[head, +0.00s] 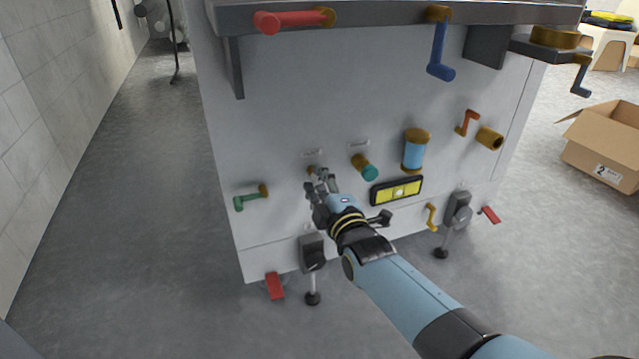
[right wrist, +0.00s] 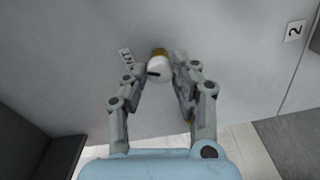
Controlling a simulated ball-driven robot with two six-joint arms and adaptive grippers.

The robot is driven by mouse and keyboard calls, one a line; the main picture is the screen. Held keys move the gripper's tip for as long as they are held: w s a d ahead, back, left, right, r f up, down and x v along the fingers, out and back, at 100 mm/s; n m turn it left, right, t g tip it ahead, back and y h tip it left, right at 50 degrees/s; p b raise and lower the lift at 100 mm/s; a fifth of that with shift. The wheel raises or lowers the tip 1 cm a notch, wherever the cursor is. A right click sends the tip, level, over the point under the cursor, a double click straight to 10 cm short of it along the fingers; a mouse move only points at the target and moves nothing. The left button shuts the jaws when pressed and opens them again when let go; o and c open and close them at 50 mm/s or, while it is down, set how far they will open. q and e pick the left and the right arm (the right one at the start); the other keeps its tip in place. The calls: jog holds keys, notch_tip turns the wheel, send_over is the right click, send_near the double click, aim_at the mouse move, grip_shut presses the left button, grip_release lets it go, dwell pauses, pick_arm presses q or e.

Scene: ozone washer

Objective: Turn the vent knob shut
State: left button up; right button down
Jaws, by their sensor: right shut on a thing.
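The vent knob (right wrist: 158,67) shows in the right wrist view as a small white cap with a dark mark on a brass collar, on the grey panel. A partly hidden label (right wrist: 126,60) sits beside it. In the head view only a bit of the knob's brass (head: 311,169) shows behind my fingers. My right gripper (head: 320,182) reaches up to the panel and is shut on the knob; in the right wrist view its fingers (right wrist: 160,70) stand on both sides of the cap. My left gripper is not in view.
Close by on the panel are a teal-ended valve (head: 366,168), a green-handled valve (head: 250,198), a yellow level gauge (head: 398,191) and a blue sight glass (head: 414,150). A shelf (head: 375,14) with red and blue handles juts out above. A cardboard box (head: 605,145) stands at right.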

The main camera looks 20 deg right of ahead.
jog(key=n, duration=0.2)
jog(key=shift+f+n, duration=0.2)
jog(key=shift+n, duration=0.2)
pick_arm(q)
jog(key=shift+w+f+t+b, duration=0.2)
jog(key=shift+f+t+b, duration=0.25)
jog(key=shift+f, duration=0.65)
pick_arm(e)
jog(key=shift+n, duration=1.4)
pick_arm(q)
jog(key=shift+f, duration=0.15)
pick_arm(e)
jog(key=shift+s, duration=0.1)
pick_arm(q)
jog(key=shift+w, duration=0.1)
pick_arm(e)
jog(key=c, duration=1.1)
grip_release()
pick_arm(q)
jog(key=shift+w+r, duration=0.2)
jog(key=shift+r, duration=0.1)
pick_arm(e)
jog(key=shift+o, duration=0.2)
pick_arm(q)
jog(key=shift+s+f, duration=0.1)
pick_arm(e)
jog(key=s, duration=1.2)
jog(key=shift+d, duration=0.15)
